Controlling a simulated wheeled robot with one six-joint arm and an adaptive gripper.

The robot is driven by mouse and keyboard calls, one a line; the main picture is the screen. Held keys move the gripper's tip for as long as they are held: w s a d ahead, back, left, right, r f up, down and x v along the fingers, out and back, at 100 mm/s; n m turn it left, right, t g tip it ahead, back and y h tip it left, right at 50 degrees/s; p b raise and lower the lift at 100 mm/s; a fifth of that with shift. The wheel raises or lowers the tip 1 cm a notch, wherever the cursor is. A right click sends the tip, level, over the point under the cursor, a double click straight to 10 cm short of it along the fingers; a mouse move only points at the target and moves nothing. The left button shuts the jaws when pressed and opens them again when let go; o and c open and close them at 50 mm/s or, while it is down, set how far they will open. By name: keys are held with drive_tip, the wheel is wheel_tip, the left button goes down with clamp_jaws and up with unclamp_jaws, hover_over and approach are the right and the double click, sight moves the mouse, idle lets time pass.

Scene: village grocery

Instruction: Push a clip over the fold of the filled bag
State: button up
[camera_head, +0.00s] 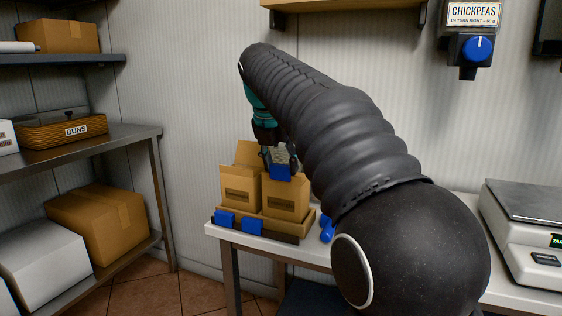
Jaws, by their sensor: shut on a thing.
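Two brown paper bags stand side by side in a low cardboard tray (274,229) on the white table. The left bag (240,190) has a raised flap at its top. The right bag (285,203) stands under my gripper (280,164). My gripper points down and its fingers are shut on a blue clip (281,173). This clip is at the top edge of the right bag; I cannot tell whether it is around the fold or just in front of it. Two more blue clips, one left (225,219) and one right (252,226), sit at the tray's front edge. My arm hides the area to the right.
A blue object (327,231) lies right of the tray, partly hidden by my arm. A scale (525,235) stands at the far right. A chickpeas dispenser with a blue knob (478,48) hangs on the wall. Shelves with boxes (97,222) stand left.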

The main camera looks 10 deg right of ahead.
drive_tip(key=shift+f, duration=0.15)
idle(0.7)
drive_tip(key=o, duration=0.8)
drive_tip(key=shift+o, duration=0.2)
drive_tip(key=o, duration=0.4)
drive_tip(key=shift+p, duration=0.3)
drive_tip(key=shift+r, duration=3.55)
drive_tip(key=shift+s, duration=0.1)
